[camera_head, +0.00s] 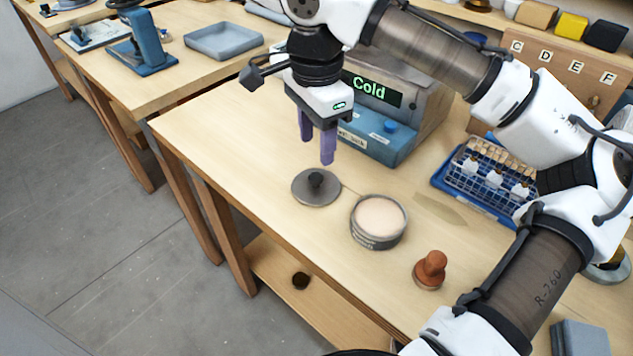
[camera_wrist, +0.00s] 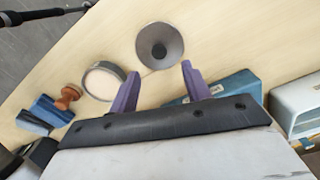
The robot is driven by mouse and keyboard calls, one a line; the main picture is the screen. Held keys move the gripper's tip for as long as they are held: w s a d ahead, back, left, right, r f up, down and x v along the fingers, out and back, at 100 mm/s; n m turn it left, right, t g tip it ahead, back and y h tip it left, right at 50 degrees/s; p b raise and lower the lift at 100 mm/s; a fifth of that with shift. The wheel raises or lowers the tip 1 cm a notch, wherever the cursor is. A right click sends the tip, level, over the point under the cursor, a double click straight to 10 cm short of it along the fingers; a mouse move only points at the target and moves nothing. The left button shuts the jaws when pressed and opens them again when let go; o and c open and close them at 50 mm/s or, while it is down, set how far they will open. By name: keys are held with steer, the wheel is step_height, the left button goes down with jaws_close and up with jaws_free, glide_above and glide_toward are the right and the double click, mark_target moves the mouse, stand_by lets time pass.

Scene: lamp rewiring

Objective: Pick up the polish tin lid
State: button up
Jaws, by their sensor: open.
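The polish tin lid (camera_head: 316,187) is a grey disc with a dark knob on top. It lies flat on the wooden table in the head view, just left of the polish tin (camera_head: 379,221), a round open tin with a pale filling. My gripper (camera_head: 317,150) has purple fingers, points down above and slightly behind the lid, and is apart from it. In the wrist view the lid (camera_wrist: 160,46) lies beyond the two spread fingertips (camera_wrist: 160,70), with the tin (camera_wrist: 103,82) to its left. The gripper is open and empty.
A blue-grey device reading "Cold" (camera_head: 372,93) stands close behind my gripper. A brown wooden-handled stamp (camera_head: 430,269) and a blue rack (camera_head: 485,180) are to the right. The table (camera_head: 215,125) left of the lid is clear up to its edge.

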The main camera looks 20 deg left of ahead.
mark_target(314, 177)
steer(key=shift+s+f, duration=0.2)
steer(key=shift+f, duration=3.35)
steer(key=shift+a, duration=0.1)
jaws_close()
steer(key=shift+r, duration=0.1)
step_height(314, 177, up, 28)
steer(key=p, duration=0.3)
